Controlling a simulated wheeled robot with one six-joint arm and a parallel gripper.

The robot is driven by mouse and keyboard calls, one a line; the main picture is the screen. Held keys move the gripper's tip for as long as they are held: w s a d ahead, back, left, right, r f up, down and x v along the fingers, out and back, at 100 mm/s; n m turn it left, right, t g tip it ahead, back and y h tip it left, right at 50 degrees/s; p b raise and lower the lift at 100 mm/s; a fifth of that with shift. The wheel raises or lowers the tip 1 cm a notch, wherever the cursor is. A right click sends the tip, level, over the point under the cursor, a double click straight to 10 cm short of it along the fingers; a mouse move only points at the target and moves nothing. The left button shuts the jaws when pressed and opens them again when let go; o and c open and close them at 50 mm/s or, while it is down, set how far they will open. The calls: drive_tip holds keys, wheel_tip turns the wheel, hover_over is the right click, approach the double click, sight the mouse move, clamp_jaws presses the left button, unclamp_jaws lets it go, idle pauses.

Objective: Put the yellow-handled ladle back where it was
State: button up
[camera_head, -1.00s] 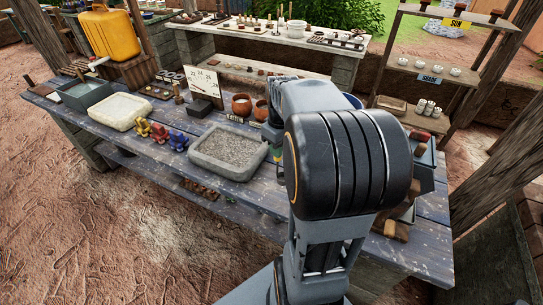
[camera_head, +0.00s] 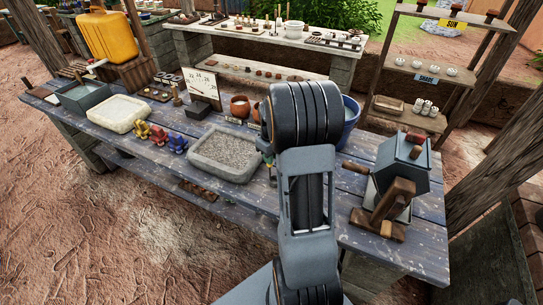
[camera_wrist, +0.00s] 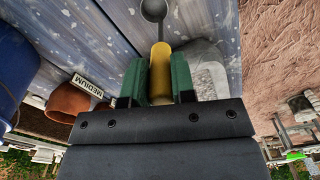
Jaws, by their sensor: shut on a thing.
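In the wrist view my gripper (camera_wrist: 160,62) has its green fingers shut on the yellow handle of the ladle (camera_wrist: 160,80). The ladle's grey metal bowl points away from the gripper at the top edge of that view, over the blue-grey table planks. In the head view my arm hides most of the gripper and the ladle. A blue bucket (camera_head: 350,121) stands on the table just right of my arm; it also shows at the left edge of the wrist view (camera_wrist: 14,75).
A grey stone tray of gravel (camera_head: 226,152) lies left of my arm. Terracotta pots (camera_head: 240,105) stand behind it, one beside a "MEDIUM" label (camera_wrist: 88,86). A grey box on a wooden stand (camera_head: 402,165) is at the right end. The planks in the front middle are clear.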

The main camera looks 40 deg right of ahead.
drive_tip(key=shift+f, duration=0.25)
drive_tip(key=shift+f, duration=0.15)
drive_tip(key=o, duration=0.8)
drive_tip(key=shift+o, duration=0.2)
